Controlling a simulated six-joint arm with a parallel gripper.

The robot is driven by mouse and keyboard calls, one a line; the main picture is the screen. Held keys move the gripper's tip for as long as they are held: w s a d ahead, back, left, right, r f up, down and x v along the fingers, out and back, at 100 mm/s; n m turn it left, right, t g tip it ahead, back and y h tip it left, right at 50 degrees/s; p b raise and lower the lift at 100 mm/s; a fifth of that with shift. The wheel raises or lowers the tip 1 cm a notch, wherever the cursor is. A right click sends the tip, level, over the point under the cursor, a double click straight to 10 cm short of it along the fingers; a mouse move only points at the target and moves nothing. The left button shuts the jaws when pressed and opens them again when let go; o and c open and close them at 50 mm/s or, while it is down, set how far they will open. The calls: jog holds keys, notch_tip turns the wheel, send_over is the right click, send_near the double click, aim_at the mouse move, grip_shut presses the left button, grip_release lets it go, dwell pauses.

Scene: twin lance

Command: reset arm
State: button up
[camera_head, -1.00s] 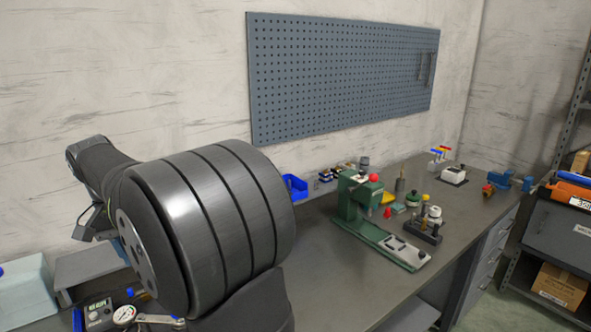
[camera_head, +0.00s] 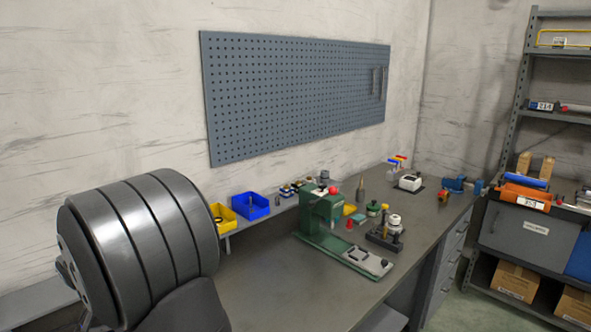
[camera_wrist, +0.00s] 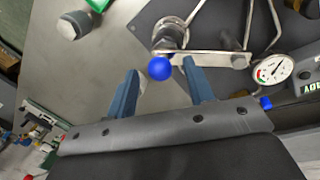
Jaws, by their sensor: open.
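My gripper (camera_wrist: 160,68) shows in the wrist view, with its two blue-grey fingers apart and nothing held between them. A blue ball knob (camera_wrist: 160,68) on a metal lever (camera_wrist: 205,58) lies just beyond and between the fingertips in the picture. I cannot tell how far away it is. My large grey ribbed arm joint fills the lower left of the head view. It hides the near left part of the bench, and my gripper does not show there.
A dial gauge (camera_wrist: 273,69) is right of the fingers in the wrist view. A shelf rack (camera_head: 513,110) is at right. The bench front middle is clear.

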jog(key=shift+d+f, duration=0.1)
jog(key=shift+f, duration=0.45)
jog(key=s+a+r, duration=0.1)
jog(key=a+r, duration=0.2)
jog(key=r, duration=1.4)
jog(key=d+f, duration=0.1)
jog(key=f, duration=0.4)
jog(key=d+f, duration=0.1)
jog(key=f, duration=0.5)
jog(key=w+d+f, duration=0.1)
jog(key=f, duration=0.5)
jog(key=shift+f, duration=0.2)
jog(key=shift+w+a+r+n, duration=0.1)
jog(key=shift+w+r+n, duration=0.1)
jog(key=shift+w+n, duration=0.25)
jog(key=w+a+n+t+y, duration=0.1)
jog(key=w+a+n, duration=0.6)
jog(key=n, duration=0.7)
jog(key=shift+a+n+y, duration=0.35)
jog(key=shift+a+y, duration=0.1)
jog(key=shift+y, duration=0.15)
